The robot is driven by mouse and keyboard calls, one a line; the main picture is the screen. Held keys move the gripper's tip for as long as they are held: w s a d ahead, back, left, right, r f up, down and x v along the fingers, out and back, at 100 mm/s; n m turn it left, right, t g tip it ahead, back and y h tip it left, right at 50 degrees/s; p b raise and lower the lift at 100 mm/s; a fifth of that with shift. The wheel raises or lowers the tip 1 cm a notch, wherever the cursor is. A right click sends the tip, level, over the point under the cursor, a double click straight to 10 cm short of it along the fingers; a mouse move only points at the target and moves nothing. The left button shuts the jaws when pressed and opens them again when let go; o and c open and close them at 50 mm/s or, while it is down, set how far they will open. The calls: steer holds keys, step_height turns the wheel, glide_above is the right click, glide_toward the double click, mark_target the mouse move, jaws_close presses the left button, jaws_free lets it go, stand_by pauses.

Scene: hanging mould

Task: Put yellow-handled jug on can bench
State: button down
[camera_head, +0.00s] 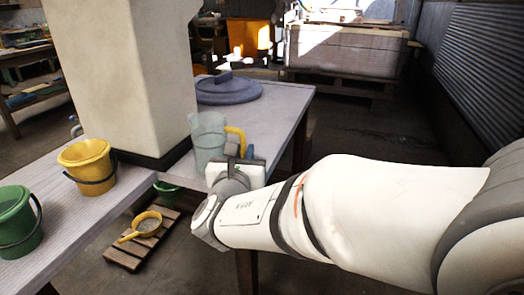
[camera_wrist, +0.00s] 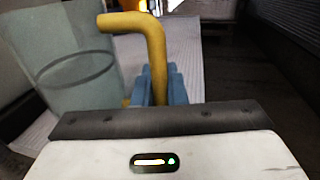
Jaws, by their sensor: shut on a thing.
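The yellow-handled jug (camera_head: 208,141) is a clear, pale jug, upright at the near edge of the grey bench (camera_head: 272,112). I cannot tell whether its base touches the bench top. Its yellow handle (camera_head: 238,136) is on its right side. In the wrist view, the clear jug body (camera_wrist: 75,75) is at the left. My gripper (camera_wrist: 160,88) has its blue fingers shut on the lower part of the yellow handle (camera_wrist: 135,24). My gripper (camera_head: 240,162) is partly hidden by my wrist in the head view. No bench is clearly marked as the can bench.
A thick pale pillar (camera_head: 122,75) stands left of the jug. A dark blue round lid (camera_head: 228,91) lies behind it. A yellow bucket (camera_head: 85,163) and a green bucket (camera_head: 17,222) stand on the left bench. A yellow scoop (camera_head: 146,224) lies on a low pallet.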

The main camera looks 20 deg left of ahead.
steer(key=shift+f, duration=0.15)
steer(key=c, duration=1.5)
jaws_free()
steer(key=shift+o, duration=0.2)
steer(key=shift+s+r, duration=0.1)
steer(key=shift+r, duration=0.2)
steer(key=s+d+p, duration=0.1)
steer(key=s+p, duration=0.2)
steer(key=s, duration=0.8)
steer(key=shift+s+d, duration=0.3)
steer(key=shift+s, duration=0.1)
